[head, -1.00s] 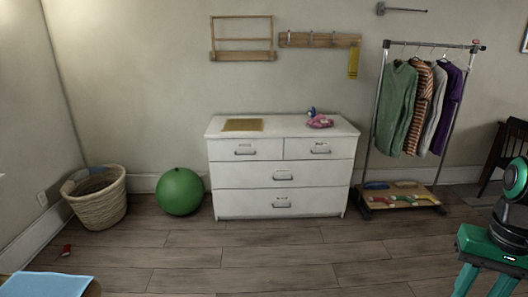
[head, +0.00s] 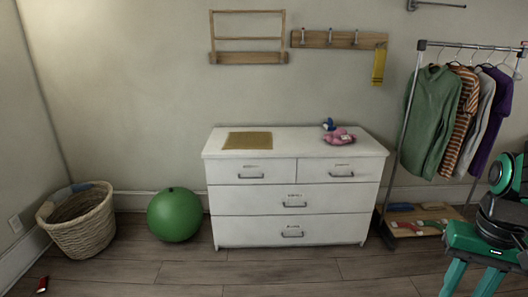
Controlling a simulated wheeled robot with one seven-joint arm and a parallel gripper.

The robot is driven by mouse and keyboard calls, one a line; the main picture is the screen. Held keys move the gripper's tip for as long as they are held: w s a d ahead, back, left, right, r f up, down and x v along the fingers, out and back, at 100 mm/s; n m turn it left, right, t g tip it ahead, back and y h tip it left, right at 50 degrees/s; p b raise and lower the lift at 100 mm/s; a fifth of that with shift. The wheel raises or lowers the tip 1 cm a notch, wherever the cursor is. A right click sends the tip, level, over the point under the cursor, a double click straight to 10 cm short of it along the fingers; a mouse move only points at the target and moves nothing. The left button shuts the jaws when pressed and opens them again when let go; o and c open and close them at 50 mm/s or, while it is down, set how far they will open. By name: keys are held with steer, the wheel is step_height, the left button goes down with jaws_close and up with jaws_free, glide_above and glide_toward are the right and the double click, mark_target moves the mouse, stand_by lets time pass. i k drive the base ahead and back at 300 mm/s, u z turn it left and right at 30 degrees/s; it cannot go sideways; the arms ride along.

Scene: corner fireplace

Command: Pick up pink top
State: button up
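A small crumpled pink item (head: 339,136), likely the pink top, lies on the right part of the white dresser's top (head: 302,136). A small blue thing (head: 328,124) sits right behind it; what it is cannot be made out. My arm shows at the right edge, in front of the clothes rack, well apart from the dresser. The green fingers of my gripper (head: 470,279) point down at the lower right, spread apart with nothing seen between them. Their tips run to the bottom edge of the picture.
A tan mat (head: 247,141) lies on the dresser's left. A green ball (head: 175,215) and wicker basket (head: 80,224) stand left of it. A clothes rack (head: 412,110) with hanging garments stands right. A small red thing (head: 42,285) lies on the floor. The floor before the dresser is clear.

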mark_target(340, 136)
steer(key=z, duration=0.1)
steer(key=i, duration=2.25)
steer(key=z, duration=0.25)
steer(key=i, duration=0.95)
steer(key=z, duration=0.15)
